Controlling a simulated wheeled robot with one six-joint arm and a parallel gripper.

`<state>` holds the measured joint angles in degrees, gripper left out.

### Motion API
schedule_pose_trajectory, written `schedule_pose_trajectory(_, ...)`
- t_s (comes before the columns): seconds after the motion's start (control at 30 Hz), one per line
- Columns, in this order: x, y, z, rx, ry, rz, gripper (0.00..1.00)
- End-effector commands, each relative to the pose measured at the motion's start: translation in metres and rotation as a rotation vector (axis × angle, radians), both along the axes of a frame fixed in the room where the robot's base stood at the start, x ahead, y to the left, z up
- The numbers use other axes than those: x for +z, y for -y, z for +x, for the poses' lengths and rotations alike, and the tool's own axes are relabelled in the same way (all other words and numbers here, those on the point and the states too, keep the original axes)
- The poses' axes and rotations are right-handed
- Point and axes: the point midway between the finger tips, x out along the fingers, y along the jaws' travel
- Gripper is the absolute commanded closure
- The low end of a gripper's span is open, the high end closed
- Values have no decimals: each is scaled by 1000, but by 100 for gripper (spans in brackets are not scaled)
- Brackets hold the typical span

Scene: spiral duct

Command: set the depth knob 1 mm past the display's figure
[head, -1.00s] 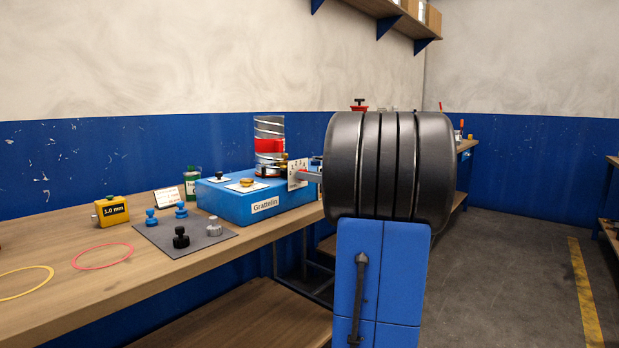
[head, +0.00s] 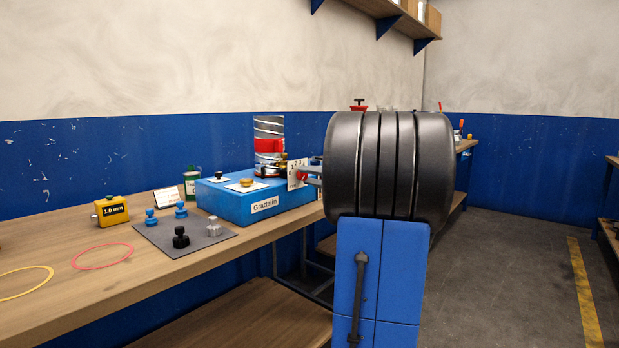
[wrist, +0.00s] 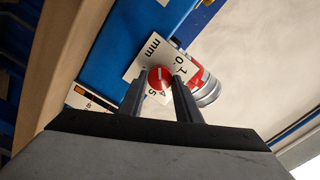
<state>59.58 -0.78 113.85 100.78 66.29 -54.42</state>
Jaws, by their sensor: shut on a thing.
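The red depth knob (wrist: 160,78) sits on a white dial plate (wrist: 144,66) with printed figures and "mm" in the wrist view. My gripper (wrist: 160,84) has one finger on each side of the knob and is shut on it. A pale line shows on the knob's face, but the figure it marks is too small to tell. In the head view the knob (head: 301,177) shows at the dial plate on the blue "Grattelin" machine (head: 235,203).
A grey mat (head: 160,236) holds black, grey and blue knobbed pieces. Red (head: 102,256) and yellow (head: 25,281) rings lie on the wooden bench.

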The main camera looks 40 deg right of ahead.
Motion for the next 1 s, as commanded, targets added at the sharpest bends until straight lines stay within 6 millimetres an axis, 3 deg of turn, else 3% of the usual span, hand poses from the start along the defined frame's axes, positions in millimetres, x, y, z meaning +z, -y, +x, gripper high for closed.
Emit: schedule_pose_trajectory(1.0,-3,1,0,-2,-76,962,92)
